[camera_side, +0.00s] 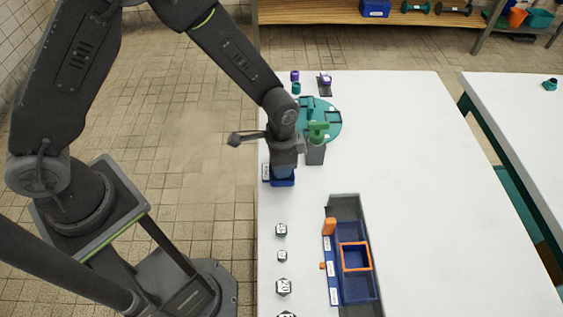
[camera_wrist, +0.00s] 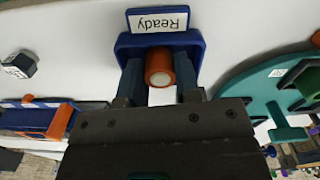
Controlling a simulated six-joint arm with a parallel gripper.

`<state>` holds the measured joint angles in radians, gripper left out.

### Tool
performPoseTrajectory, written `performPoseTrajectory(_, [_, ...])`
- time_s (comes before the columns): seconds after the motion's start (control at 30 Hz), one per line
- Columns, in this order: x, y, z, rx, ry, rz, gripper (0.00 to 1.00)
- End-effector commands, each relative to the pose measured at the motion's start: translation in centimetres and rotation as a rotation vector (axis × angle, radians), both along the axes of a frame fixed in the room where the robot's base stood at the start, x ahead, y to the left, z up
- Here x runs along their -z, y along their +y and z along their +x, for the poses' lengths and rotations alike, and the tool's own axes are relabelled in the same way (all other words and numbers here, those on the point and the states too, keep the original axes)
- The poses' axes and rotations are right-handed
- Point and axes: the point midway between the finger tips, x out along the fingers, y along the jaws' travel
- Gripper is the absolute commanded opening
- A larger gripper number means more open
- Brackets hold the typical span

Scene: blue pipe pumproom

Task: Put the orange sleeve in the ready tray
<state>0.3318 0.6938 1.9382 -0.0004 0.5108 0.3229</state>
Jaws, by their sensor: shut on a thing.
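The orange sleeve (camera_wrist: 159,66) is between the fingers of my gripper (camera_wrist: 160,78) in the wrist view, with its pale round end facing the camera. My gripper is shut on it. The ready tray (camera_wrist: 199,42) is a small blue tray with a white "Ready" label (camera_wrist: 157,20) standing at its edge. The sleeve appears over or inside this tray; I cannot tell whether it touches the floor. In the side view my gripper (camera_side: 283,168) points down at the tray (camera_side: 284,183) near the table's left edge, and the sleeve is hidden there.
A green disc (camera_side: 330,124) and a grey block with a green piece (camera_side: 315,154) stand close to my gripper's right. A grey trough with blue bins and an orange frame (camera_side: 356,256) lies nearer the camera. Several dark-and-white blocks (camera_side: 282,229) line the left edge. The table's right is clear.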

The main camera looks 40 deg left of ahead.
Motion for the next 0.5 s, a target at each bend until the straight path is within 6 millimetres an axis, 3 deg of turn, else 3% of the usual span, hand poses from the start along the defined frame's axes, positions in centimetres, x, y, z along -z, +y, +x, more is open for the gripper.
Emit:
performPoseTrajectory(0.4, [0.52,0.01,0.06,0.000,-0.002,0.000,0.06])
performPoseTrajectory(0.43, [0.47,0.01,0.07,0.000,-0.002,0.000,0.33])
performPoseTrajectory(0.5, [0.46,0.00,0.06,0.000,-0.002,0.000,0.40])
